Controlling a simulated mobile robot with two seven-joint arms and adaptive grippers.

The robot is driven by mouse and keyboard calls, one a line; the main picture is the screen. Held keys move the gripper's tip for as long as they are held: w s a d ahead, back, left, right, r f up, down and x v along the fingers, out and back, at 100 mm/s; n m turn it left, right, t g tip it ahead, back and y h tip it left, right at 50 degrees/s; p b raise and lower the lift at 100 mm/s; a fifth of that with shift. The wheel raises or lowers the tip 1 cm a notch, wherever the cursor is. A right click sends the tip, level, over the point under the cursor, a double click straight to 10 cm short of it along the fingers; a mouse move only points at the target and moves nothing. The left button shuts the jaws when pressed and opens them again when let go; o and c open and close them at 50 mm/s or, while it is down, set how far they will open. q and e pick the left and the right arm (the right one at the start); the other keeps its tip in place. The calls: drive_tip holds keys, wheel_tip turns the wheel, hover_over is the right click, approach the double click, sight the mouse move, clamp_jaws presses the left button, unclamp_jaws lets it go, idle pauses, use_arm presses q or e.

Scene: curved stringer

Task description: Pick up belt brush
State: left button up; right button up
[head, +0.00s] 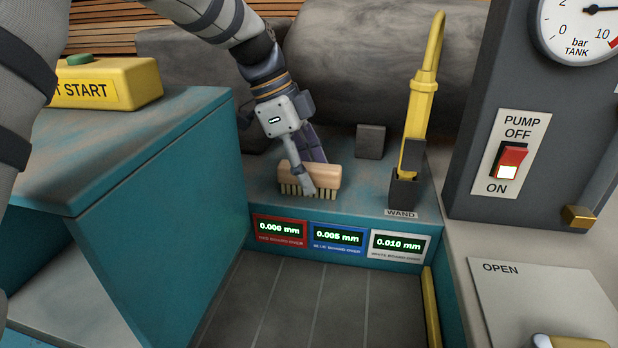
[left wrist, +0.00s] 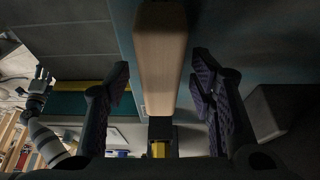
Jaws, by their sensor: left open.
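The belt brush (head: 326,174) has a pale wooden back and light bristles. It stands bristles down on the teal ledge (head: 358,196) above the small displays. My left gripper (head: 314,177) comes down over it from above, with one finger in front of the brush and the other partly hidden behind it. In the left wrist view the brush's wooden back (left wrist: 160,60) lies between the two spread fingers (left wrist: 163,82), with gaps on both sides. What looks like my right arm and gripper (left wrist: 41,84) shows small at the left of that view, its fingers too small to read.
A yellow wand (head: 418,105) stands in a dark holder right of the brush. A small grey block (head: 370,141) sits behind. A large grey roll (head: 385,60) lies at the back. The pump panel (head: 510,150) stands at the right, a teal wall (head: 165,225) at the left.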

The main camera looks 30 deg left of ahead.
use_arm(q)
drive_tip(key=shift+f, duration=0.25)
idle(0.3)
clamp_jaws()
